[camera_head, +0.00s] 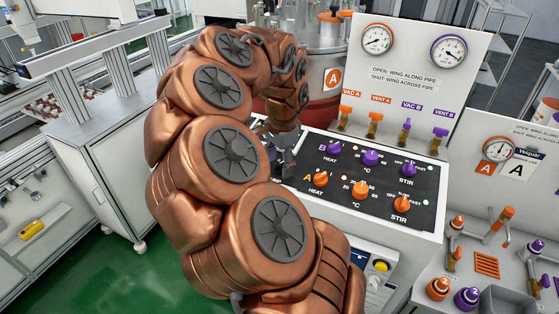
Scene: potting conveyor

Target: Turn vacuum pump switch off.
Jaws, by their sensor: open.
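My gripper (284,168) is small, dark grey and partly hidden by my copper-coloured arm. It hangs open at the left edge of the black control panel, left of the knobs. A white unit (372,285) with a yellow round part (380,266) and a small display stands low under the panel, partly behind my arm. It may be the vacuum pump, but no label is readable. I cannot make out a pump switch or its position. My gripper is above and to the left of this unit, apart from it.
The black panel (330,192) carries several orange and purple knobs. Behind it, a white board (400,75) holds two gauges and a row of valves. A red vessel (318,92) stands behind my gripper. More valves and a gauge (498,149) are at right. Green floor lies left.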

